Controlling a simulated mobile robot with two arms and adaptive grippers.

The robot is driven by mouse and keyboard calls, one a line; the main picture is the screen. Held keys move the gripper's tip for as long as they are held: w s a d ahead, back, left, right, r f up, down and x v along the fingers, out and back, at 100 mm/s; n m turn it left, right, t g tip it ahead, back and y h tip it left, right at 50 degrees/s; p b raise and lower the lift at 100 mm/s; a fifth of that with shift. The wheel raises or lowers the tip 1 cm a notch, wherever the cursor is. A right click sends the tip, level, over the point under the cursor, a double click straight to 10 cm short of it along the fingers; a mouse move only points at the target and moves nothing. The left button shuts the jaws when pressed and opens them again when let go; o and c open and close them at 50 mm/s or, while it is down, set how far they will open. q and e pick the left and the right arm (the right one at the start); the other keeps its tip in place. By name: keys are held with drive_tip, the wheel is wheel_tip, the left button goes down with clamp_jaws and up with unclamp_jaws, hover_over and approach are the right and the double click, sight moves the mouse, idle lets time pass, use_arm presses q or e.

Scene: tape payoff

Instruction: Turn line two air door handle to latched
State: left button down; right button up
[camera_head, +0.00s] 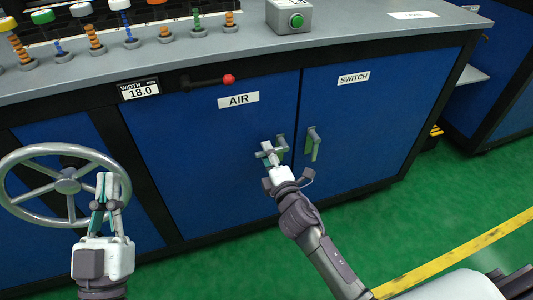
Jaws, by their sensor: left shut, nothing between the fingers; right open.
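The blue AIR door (215,165) is closed flush in the cabinet front, with a white AIR label (238,100). Its pale metal handle (282,143) is near the door's right edge. My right gripper (268,150) is at this handle, open, and partly covers it; I cannot tell whether it touches, or how the handle is turned. My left gripper (107,180) is shut and empty, pointing up in front of the right part of the grey handwheel (66,185).
The SWITCH door (375,115) with an upright handle (313,143) is just right. A lever with a red knob (229,79) juts out above the AIR label. A width display (139,90) sits left. The counter above holds a green-button box (290,17) and several coloured knobs. Green floor lies in front.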

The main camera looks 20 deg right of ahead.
drive_tip(key=shift+w, duration=0.55)
clamp_jaws()
